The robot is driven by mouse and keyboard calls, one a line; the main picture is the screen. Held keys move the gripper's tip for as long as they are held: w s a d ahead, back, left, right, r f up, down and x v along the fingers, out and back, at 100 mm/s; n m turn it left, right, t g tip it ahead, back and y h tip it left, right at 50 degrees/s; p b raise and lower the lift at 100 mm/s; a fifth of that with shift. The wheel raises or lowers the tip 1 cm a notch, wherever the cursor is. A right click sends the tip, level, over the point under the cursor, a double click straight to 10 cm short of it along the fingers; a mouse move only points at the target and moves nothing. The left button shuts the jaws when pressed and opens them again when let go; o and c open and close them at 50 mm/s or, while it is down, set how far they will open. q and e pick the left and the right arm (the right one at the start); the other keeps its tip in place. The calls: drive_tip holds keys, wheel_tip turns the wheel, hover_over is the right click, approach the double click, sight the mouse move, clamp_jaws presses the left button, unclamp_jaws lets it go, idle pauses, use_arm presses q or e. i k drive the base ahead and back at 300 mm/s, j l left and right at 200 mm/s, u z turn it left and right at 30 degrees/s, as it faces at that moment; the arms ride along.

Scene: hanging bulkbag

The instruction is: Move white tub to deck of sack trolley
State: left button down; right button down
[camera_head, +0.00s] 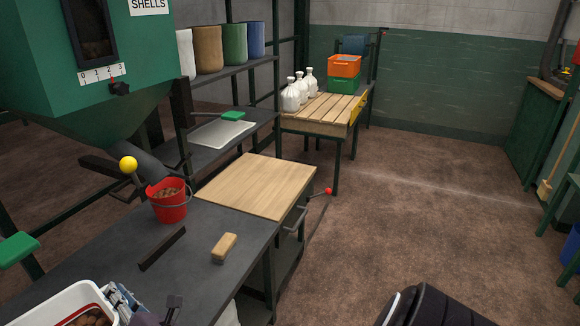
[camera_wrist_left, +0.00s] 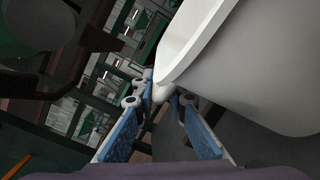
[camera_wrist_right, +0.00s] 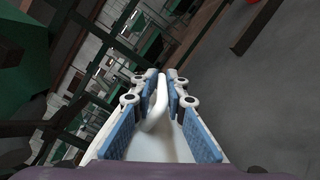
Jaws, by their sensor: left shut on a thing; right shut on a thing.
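The white tub (camera_head: 55,299) is at the lower left of the head view, cut off by the frame edge, with brown lumps and something red inside. Its wall fills the right of the left wrist view (camera_wrist_left: 255,75). My right gripper (camera_head: 114,296) is shut on the tub's right rim; the right wrist view shows its fingers (camera_wrist_right: 160,88) on either side of the white rim. My left gripper (camera_wrist_left: 163,88) is shut on the rim at a corner and is outside the head view. I cannot make out a sack trolley for certain.
A red bucket (camera_head: 168,203), a dark bar (camera_head: 162,248) and a wooden brush (camera_head: 224,247) are on the dark bench (camera_head: 208,218). A bare wooden board (camera_head: 258,185) lies at its far end. The hopper (camera_head: 120,60) overhangs the left. Open floor (camera_head: 400,215) lies right.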

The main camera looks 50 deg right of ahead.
sight(259, 180)
drive_tip(key=z, duration=2.05)
drive_tip(key=i+l+z, duration=0.1)
drive_tip(key=i+z, duration=0.4)
drive_tip(key=i, duration=2.7)
drive_tip(key=i+u, duration=0.15)
drive_tip(key=u, duration=0.2)
drive_tip(key=i+u, duration=0.15)
drive_tip(key=u, duration=1.25)
